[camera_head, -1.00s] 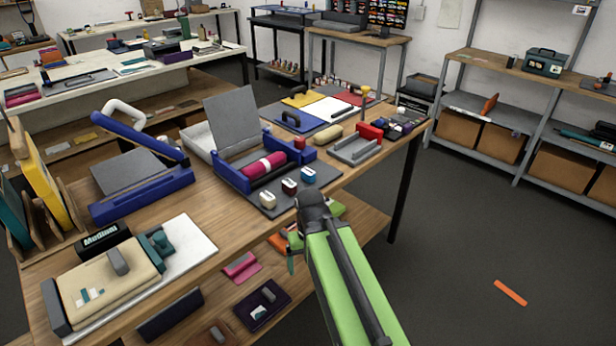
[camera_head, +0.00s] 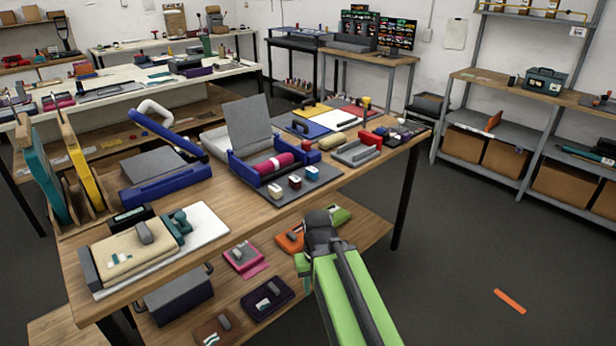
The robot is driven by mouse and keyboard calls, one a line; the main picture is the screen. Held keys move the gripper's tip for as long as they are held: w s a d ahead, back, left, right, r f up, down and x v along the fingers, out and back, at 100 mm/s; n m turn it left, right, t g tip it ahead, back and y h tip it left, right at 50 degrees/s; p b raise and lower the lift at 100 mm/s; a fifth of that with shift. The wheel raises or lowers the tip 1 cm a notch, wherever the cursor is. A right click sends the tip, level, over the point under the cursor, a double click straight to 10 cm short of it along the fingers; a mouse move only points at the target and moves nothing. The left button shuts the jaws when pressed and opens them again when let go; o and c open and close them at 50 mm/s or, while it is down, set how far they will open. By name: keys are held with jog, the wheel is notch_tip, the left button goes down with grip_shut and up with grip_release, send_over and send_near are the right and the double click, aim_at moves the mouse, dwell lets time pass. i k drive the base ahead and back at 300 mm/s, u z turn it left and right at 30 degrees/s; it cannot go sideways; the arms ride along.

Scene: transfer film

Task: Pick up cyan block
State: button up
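The cyan block (camera_head: 311,172) is a small blue block with a pale top. It stands at the right end of a row of three small blocks on a dark grey mat (camera_head: 308,190), in front of the blue film machine. A dark red block (camera_head: 295,182) and a cream block (camera_head: 275,191) stand to its left. My green arm comes up from the bottom, and its dark joint is in front of the table, below and right of the row. The arm hides my gripper, so I cannot see its fingers. Nothing covers the cyan block.
The blue machine (camera_head: 240,168) with its raised grey lid and magenta roll stands behind the mat. A grey tray (camera_head: 352,157) with a red block is to the right. The lower shelf (camera_head: 335,257) holds several flat items. An orange strip (camera_head: 510,301) lies on otherwise clear floor.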

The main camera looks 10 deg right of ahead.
aim_at(311, 172)
jog(key=u, duration=2.75)
jog(key=k, duration=0.2)
jog(key=u, duration=1.5)
jog(key=k, duration=1.85)
jog(key=z, duration=1.65)
jog(key=i, duration=1)
jog(key=u, duration=0.05)
